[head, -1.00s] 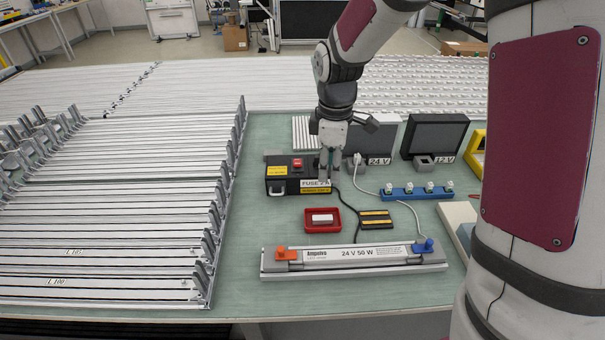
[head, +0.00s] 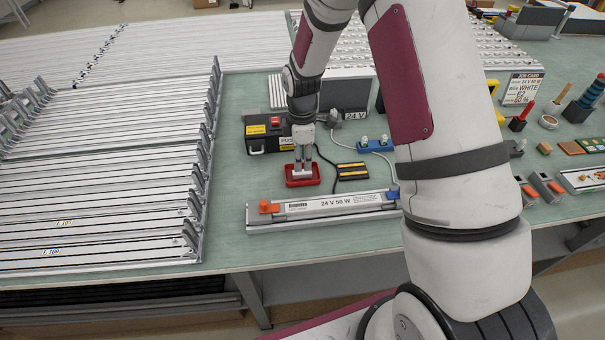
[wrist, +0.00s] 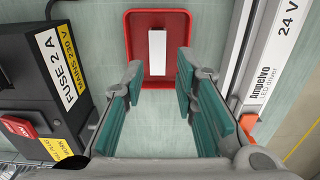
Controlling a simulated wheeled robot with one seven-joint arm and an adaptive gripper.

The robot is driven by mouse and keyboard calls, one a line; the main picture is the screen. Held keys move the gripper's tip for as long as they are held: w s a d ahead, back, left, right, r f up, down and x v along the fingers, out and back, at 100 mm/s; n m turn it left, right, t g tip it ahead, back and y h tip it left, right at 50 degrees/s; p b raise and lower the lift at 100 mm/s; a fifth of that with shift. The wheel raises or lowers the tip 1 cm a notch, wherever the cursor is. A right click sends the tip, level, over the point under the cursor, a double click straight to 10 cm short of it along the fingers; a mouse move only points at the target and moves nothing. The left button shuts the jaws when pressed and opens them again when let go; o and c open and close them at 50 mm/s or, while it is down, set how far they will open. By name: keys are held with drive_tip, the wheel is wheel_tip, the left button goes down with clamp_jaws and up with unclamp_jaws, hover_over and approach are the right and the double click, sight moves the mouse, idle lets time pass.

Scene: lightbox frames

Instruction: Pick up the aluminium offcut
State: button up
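The aluminium offcut is a small pale block lying in a red tray (head: 290,181). In the wrist view the offcut (wrist: 157,53) stands out as a light rectangle on the floor of the red tray (wrist: 133,50). My gripper (head: 303,168) is directly over the tray in the head view. In the wrist view my gripper (wrist: 160,85) is open, with its teal-padded fingers apart and nothing between the pads. The fingertips reach the near edge of the tray in that picture, with the offcut just beyond them. The gap in height cannot be told exactly.
A black fuse box (head: 258,140) stands behind the tray, at left in the wrist view. An LED driver bar (head: 325,207) lies in front. Black-and-yellow pieces (head: 352,171) and a cable are to the right. Metal profiles (head: 100,200) fill the left side.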

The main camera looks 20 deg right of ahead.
sight(302, 172)
drive_tip(key=shift+w+d+f+p, duration=0.1)
drive_tip(key=shift+f+p, duration=0.2)
drive_tip(key=shift+f, duration=1)
drive_tip(key=shift+w+f+p, duration=0.1)
drive_tip(key=shift+f+p, duration=0.2)
drive_tip(key=shift+f, duration=0.95)
drive_tip(key=shift+c, duration=0.3)
clamp_jaws()
